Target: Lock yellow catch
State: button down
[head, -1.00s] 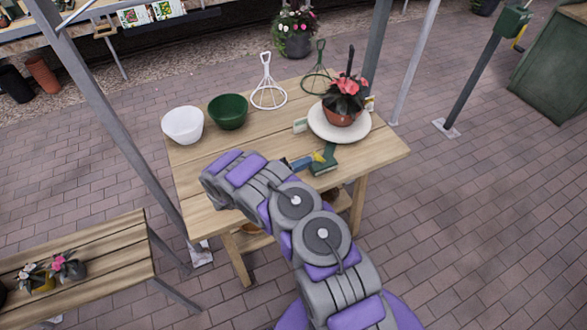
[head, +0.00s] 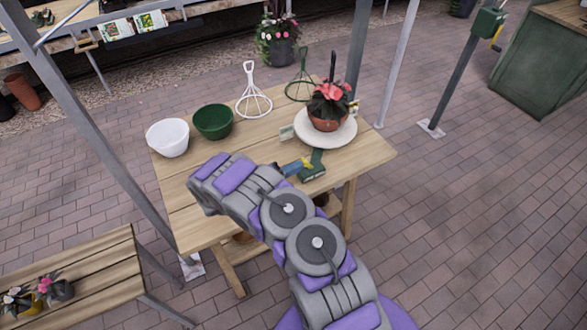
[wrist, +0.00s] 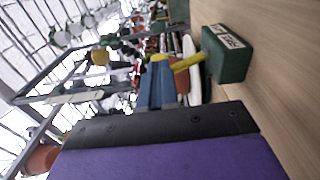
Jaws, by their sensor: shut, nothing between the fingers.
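My gripper (head: 300,166) has blue fingers and is shut and empty. Its tips lie right beside the catch's outer end in the wrist view (wrist: 160,62); I cannot tell whether they touch. My arm hides part of the tabletop near the gripper.
A white plate (head: 300,139) with a potted red flower (head: 328,107) stands just behind the box. White (head: 167,138) and green (head: 213,122) bowls and two wire stands are further back. A post-mounted green box (head: 488,22) with a yellow lever is at the far right.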

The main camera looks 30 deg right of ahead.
jog(key=shift+d+r, duration=0.1)
jog(key=d+r+y+p, duration=0.1)
jog(key=d+r+y, duration=0.2)
jog(key=d+y, duration=0.3)
jog(key=y, duration=0.2)
jog(key=shift+w+d+g+y, duration=0.15)
jog(key=shift+d+g+y, duration=0.15)
jog(key=shift+d, duration=0.05)
jog(key=shift+r, duration=0.2)
jog(key=shift+a+r, duration=0.15)
jog(key=shift+r, duration=0.65)
jog(key=a+r+p, duration=0.3)
jog(key=a+r, duration=0.4)
jog(key=r, duration=0.4)
jog(key=shift+s+r, duration=0.3)
jog(key=shift+r, duration=0.1)
